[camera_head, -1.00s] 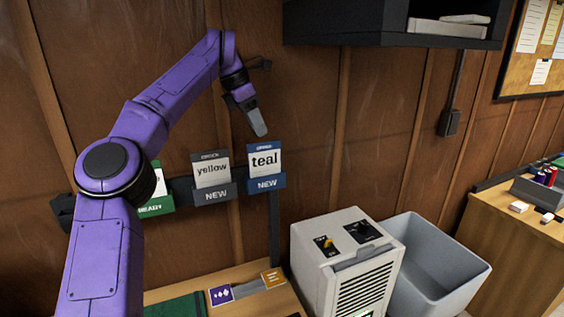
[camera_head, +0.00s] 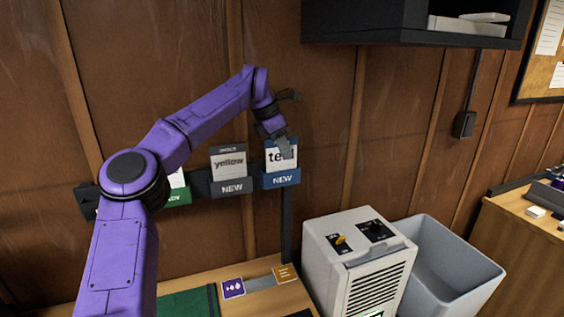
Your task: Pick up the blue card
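The blue card (camera_head: 271,165) stands in a blue holder (camera_head: 281,179) marked NEW on the wall rail. It has a white face with the word "teal", partly covered by my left gripper. My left gripper (camera_head: 287,152) is in front of the card's upper right part, pointing down. I cannot tell whether its fingers touch the card or how far apart they are. My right gripper is not in view.
A grey holder with a "yellow" card (camera_head: 229,165) is just left of the blue one, and a green holder (camera_head: 179,194) is partly behind my arm. Below are a wooden desk (camera_head: 190,284), a dehumidifier-like box (camera_head: 352,262) and a grey bin (camera_head: 455,262). A dark shelf (camera_head: 370,24) hangs above right.

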